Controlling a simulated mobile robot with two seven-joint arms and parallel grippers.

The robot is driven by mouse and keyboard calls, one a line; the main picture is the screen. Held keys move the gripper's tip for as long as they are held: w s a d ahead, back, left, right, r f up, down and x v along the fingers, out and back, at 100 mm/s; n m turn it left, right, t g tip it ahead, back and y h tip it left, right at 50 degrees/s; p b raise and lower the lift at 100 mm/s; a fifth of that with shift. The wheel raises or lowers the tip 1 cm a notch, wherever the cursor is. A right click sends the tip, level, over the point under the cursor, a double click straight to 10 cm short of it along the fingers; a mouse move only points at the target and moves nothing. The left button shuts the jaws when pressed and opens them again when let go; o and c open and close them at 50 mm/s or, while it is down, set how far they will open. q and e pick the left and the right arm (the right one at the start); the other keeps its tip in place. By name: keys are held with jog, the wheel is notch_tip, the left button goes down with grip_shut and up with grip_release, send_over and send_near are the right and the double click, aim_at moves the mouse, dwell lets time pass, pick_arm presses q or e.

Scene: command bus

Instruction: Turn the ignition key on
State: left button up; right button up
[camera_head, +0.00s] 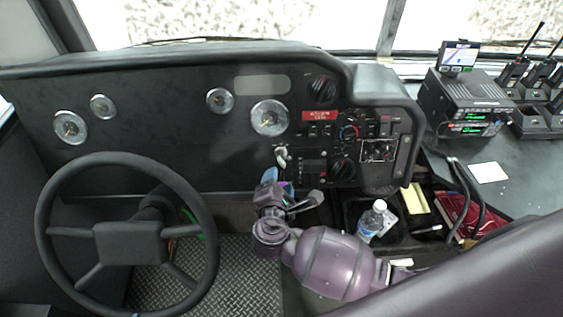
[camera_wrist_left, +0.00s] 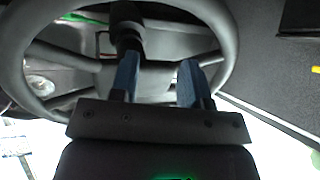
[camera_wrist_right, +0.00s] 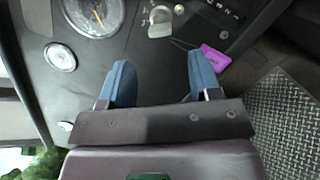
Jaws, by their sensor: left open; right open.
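The ignition key (camera_head: 282,157) shows as a pale, silvery piece on the dark dashboard, below the large round gauge. In the right wrist view the key (camera_wrist_right: 160,20) stands upright at the top, with a thin cord running to a purple tag (camera_wrist_right: 215,58). My right gripper (camera_head: 268,174) is just below the key, with its blue fingers spread. In the right wrist view the right gripper (camera_wrist_right: 160,64) is empty, and the key lies beyond the fingertips, apart from them. My left gripper (camera_wrist_left: 158,65) is open and empty, facing the steering wheel; it is not visible in the head view.
The steering wheel (camera_head: 130,243) stands at the left. Knobs and a red label (camera_head: 320,115) are right of the key. A water bottle (camera_head: 371,221) stands in the console, and a radio unit (camera_head: 466,103) sits at the right. Tread-plate floor (camera_head: 240,270) lies below.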

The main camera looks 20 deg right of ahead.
aim_at(281, 160)
jog(key=b+x, duration=0.1)
jog(key=x, duration=0.7)
jog(key=shift+w+d+f, duration=0.1)
jog(key=shift+w, duration=0.25)
grip_shut()
